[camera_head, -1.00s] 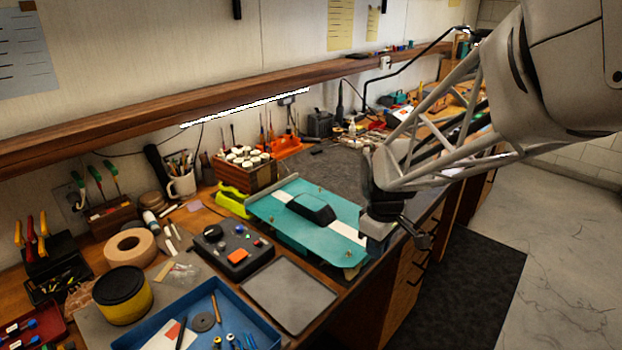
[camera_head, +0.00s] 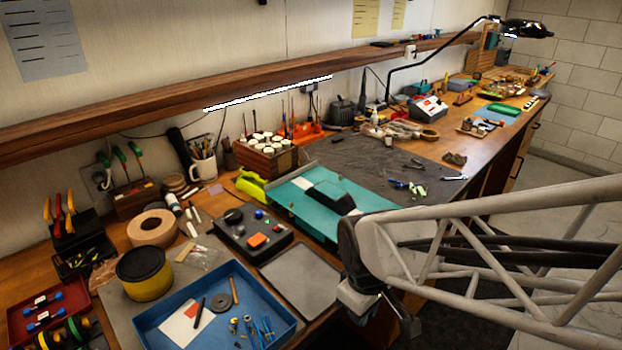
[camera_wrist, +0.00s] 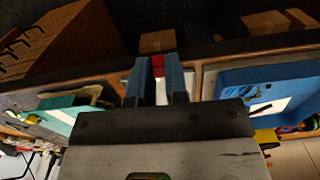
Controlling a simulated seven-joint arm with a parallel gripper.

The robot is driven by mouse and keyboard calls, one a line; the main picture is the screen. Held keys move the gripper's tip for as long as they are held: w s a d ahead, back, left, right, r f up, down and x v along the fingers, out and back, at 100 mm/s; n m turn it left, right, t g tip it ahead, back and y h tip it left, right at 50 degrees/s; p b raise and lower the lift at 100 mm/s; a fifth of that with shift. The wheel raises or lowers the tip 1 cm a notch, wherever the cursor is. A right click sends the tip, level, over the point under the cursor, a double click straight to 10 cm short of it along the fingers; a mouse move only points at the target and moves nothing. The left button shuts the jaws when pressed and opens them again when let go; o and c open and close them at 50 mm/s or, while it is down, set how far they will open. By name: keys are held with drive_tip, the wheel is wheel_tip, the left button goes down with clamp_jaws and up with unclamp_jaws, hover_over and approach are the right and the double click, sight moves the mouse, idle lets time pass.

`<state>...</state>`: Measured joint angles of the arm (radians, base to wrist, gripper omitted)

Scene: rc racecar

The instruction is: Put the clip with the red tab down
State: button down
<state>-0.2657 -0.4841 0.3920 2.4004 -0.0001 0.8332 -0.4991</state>
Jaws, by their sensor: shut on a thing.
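My gripper (camera_head: 392,302) hangs off the front edge of the bench, beside the grey flat tray. In the wrist view my gripper (camera_wrist: 159,68) has its two blue-grey fingers close together with a small red piece (camera_wrist: 157,62) between their tips. This looks like the red tab of the clip; the rest of the clip is mostly hidden by the fingers. In the head view the held thing is too small and dark to make out.
The grey flat tray (camera_head: 290,300) is empty. A blue tray (camera_head: 160,327) holds a red-and-white card and small parts. A black box (camera_head: 232,246) with an orange piece stands behind. The teal car body (camera_head: 305,215) lies to the right. A dark mat (camera_head: 370,165) has tools and bare room.

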drive_tip(key=shift+s+a+f, duration=0.2)
drive_tip(key=shift+s+f, duration=0.1)
drive_tip(key=shift+s, duration=0.55)
drive_tip(key=shift+s+a+f, duration=0.25)
drive_tip(key=shift+s, duration=0.55)
drive_tip(key=shift+s+a+f, duration=0.2)
drive_tip(key=shift+s+f, duration=0.1)
drive_tip(key=shift+s, duration=0.55)
drive_tip(key=shift+w, duration=0.1)
hover_over(325, 296)
drive_tip(key=shift+f, duration=0.8)
drive_tip(key=shift+f, duration=1.7)
drive_tip(key=shift+f, duration=0.1)
drive_tip(key=c, duration=1.1)
unclamp_jaws()
